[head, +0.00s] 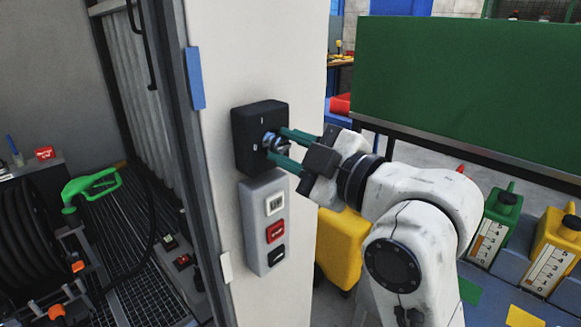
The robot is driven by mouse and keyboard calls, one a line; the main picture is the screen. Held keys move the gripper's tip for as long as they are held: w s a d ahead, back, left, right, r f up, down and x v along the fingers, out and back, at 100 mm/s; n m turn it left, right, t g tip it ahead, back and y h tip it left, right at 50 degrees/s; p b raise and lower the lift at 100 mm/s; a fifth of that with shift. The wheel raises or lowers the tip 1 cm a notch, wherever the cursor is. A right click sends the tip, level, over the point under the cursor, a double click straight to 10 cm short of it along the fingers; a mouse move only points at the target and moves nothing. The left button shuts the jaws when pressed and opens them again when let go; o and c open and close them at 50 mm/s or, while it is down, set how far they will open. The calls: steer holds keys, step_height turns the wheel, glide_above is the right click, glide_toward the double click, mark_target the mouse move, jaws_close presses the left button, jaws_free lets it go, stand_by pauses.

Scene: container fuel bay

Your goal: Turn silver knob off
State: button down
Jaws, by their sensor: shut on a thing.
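The silver knob (268,142) is on a black switch box (257,111) fixed to the pale wall post. A short light mark shows on the box above the knob. My gripper (274,147) reaches in from the right with its two green fingers, one above and one below the knob, and is shut on it. The fingers hide part of the knob, so I cannot tell which way it points.
Below the box is a grey button panel (262,222) with white, red and black buttons. A green fuel nozzle (92,187) lies at the left. A green board (470,90) and yellow canister (551,250) stand at the right.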

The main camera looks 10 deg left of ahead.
steer(key=shift+f+n+b, duration=0.1)
steer(key=shift+n+b, duration=0.6)
steer(key=shift+n, duration=0.2)
steer(key=c, duration=0.8)
jaws_free()
steer(key=v, duration=1)
steer(key=shift+s+d+b, duration=0.3)
steer(key=shift+b, duration=0.05)
